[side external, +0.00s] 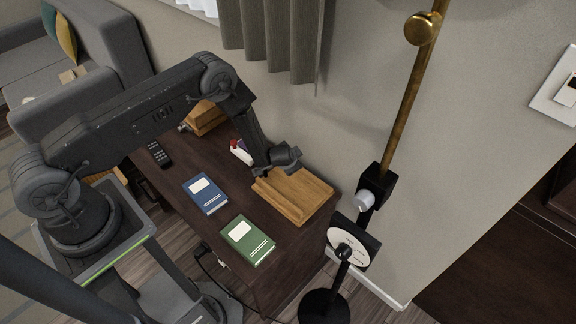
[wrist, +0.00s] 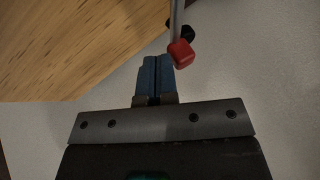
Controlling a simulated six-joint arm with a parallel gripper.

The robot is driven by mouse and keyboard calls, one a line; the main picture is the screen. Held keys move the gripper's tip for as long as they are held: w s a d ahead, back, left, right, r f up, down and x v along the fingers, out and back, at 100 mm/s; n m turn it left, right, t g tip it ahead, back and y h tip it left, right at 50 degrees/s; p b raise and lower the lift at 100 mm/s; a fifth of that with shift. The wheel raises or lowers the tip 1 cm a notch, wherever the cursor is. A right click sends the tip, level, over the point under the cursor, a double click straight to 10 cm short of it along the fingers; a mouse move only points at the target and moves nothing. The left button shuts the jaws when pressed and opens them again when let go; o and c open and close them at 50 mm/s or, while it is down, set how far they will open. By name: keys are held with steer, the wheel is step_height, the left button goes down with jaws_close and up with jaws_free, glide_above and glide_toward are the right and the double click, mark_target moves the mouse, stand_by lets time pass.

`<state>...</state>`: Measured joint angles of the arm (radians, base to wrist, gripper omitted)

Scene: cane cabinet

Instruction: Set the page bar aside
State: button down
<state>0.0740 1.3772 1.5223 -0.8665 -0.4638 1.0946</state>
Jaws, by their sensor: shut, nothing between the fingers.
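My gripper (side external: 288,163) is low over the back left part of a light wooden stand (side external: 295,196) on the dark cabinet. In the wrist view its blue fingertips (wrist: 157,65) are together with nothing between them. A thin metal bar (wrist: 178,18) with a red tip (wrist: 181,53) shows just beside and ahead of the fingertips; it looks like the page bar, but I cannot be sure. A wooden surface (wrist: 70,45) fills the upper left there. In the side view the bar is not clearly visible, with my wrist covering part of the stand.
On the dark cabinet top (side external: 185,165) lie a blue book (side external: 205,194), a green book (side external: 247,241) and a black remote (side external: 159,154). A red and white item (side external: 240,151) and another wooden piece (side external: 205,118) are near the wall. A brass pole (side external: 405,100) stands at the right.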

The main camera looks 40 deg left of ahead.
steer(key=shift+s+a, duration=0.1)
steer(key=shift+s, duration=0.25)
steer(key=shift+d, duration=0.3)
steer(key=d, duration=0.1)
steer(key=s+d, duration=0.1)
steer(key=d+r, duration=0.1)
steer(key=d, duration=0.1)
steer(key=shift+s, duration=0.15)
steer(key=v, duration=0.9)
steer(key=shift+d, duration=0.15)
